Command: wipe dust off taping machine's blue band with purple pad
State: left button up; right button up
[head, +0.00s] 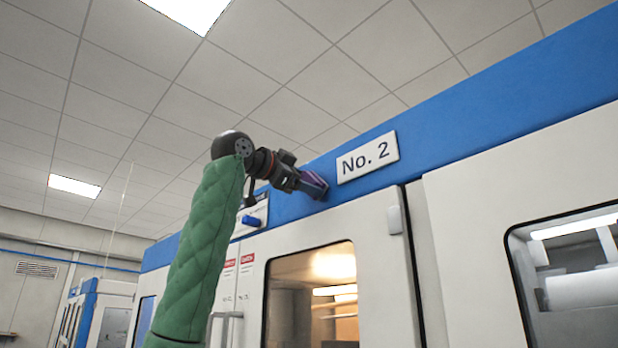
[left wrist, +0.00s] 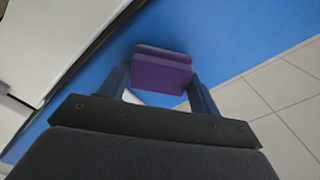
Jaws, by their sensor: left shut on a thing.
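The blue band (head: 450,95) runs along the top of the white machine, above its doors. My left gripper (head: 312,186) is raised to the band, just left of the white "No. 2" plate (head: 367,157). It is shut on the purple pad (left wrist: 160,74), which shows between the two fingers in the left wrist view. The pad is at the blue band (left wrist: 225,35); whether it touches cannot be told for certain. No dust can be made out on the visible band. My right gripper is in neither view.
The machine's white doors have windows (head: 312,295) and a grey handle (head: 226,318). The tiled ceiling (head: 330,60) is above. Another blue and white machine (head: 100,310) stands at the far left.

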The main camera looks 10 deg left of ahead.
pick_arm(q)
jog(key=shift+w+a+p, duration=0.6)
jog(key=shift+w+a, duration=0.35)
jog(key=shift+a, duration=0.25)
jog(key=shift+w+a+p, duration=0.6)
jog(key=shift+w+a, duration=0.3)
jog(key=shift+a, duration=0.25)
jog(key=shift+w+a+p, duration=0.6)
jog(key=shift+w+a, duration=0.35)
jog(key=shift+a, duration=0.25)
jog(key=shift+w+a+p, duration=0.3)
jog(key=shift+a, duration=0.05)
jog(key=shift+w+a+p, duration=0.6)
jog(key=shift+w+a, duration=0.25)
jog(key=shift+a, duration=0.25)
jog(key=shift+s+a+f, duration=0.1)
jog(key=shift+s+a, duration=0.25)
jog(key=shift+s, duration=0.2)
jog(key=shift+b+v, duration=0.65)
jog(key=shift+v, duration=1.75)
